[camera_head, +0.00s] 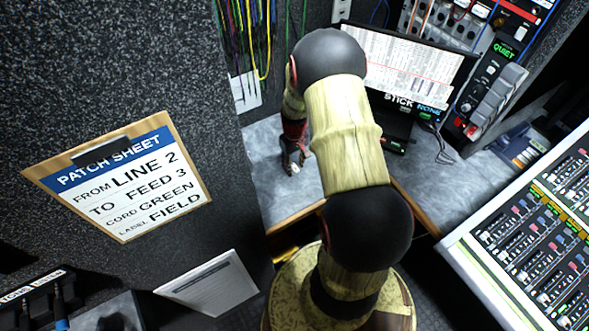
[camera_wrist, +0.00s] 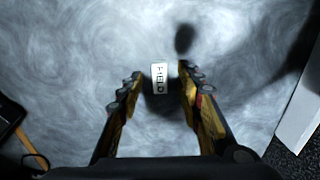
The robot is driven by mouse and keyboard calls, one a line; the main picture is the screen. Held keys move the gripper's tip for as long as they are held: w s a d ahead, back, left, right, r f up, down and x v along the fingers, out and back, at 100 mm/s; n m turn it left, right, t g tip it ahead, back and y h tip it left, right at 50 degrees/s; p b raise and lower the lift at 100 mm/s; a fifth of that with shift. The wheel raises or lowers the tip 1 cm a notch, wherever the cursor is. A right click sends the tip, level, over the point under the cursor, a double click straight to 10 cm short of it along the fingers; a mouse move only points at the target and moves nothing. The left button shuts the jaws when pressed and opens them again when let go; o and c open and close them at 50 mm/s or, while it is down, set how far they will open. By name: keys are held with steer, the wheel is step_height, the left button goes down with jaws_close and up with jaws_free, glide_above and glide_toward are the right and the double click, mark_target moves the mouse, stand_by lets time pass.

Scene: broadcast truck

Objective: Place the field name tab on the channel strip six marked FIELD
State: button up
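The field name tab (camera_wrist: 159,78) is a small white piece with dark lettering that reads FIELD. In the wrist view it appears between the two fingertips of my gripper (camera_wrist: 160,71), with a gap on each side. My gripper is open; I cannot tell how far above the tab it is. In the head view my gripper (camera_head: 293,158) is low over the grey counter, with a small white spot at its tip. The mixing console (camera_head: 535,235) with its channel strips is at the right. Channel strip six and its mark cannot be read from here.
A patch sheet clipboard (camera_head: 125,185) hangs on the dark wall at left, reading LABEL FIELD. Cords (camera_head: 245,35) hang behind. A unit with grey buttons (camera_head: 492,95) stands at back right.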

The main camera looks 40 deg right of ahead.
steer(key=shift+c, duration=1.1)
jaws_close()
steer(key=shift+r, duration=0.1)
